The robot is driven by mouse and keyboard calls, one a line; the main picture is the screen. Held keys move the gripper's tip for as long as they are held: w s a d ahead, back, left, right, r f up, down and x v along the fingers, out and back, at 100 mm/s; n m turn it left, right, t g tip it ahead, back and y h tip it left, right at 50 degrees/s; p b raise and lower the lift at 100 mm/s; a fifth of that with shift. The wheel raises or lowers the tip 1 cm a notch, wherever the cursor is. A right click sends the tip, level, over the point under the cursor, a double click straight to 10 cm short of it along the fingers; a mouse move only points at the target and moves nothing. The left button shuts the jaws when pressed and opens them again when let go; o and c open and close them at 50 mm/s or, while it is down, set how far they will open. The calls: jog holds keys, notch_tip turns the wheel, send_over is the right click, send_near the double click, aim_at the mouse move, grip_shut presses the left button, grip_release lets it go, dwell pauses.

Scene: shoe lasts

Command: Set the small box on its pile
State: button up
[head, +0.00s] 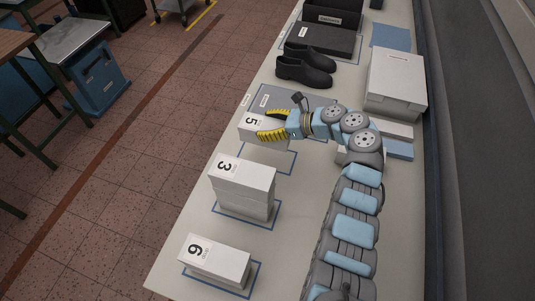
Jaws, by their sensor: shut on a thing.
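My gripper (272,125) has yellow fingers, one on each side of a small white box (252,131) marked 5, and is shut on it. The box is partly hidden by the near finger. It shows above a blue outline (285,172) on the table; I cannot tell whether it hangs clear or rests on something. In front of it is a white pile (243,189) marked 3, inside its own blue outline. Nearest is a low white box or pile (216,261) marked 6, also in an outline.
Behind my gripper lies a flat grey panel (270,100). Two black shoes (303,66), a dark flat box (322,39) and a black open bin (332,14) are farther back. A large white box (396,82) stands right of my gripper. The table's (183,228) left strip is clear.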

notch_tip(320, 180, down, 5)
jog(key=shift+s+r+b, duration=0.1)
jog(key=shift+r+b, duration=0.1)
jog(key=shift+b, duration=0.45)
jog(key=shift+f+b, duration=1.15)
jog(key=shift+f, duration=1.15)
jog(key=shift+f, duration=0.15)
jog(key=o, duration=1.2)
jog(key=shift+o, duration=0.2)
jog(key=shift+r, duration=0.2)
jog(key=p+v, duration=0.2)
jog(key=v, duration=1)
jog(key=shift+p, duration=0.3)
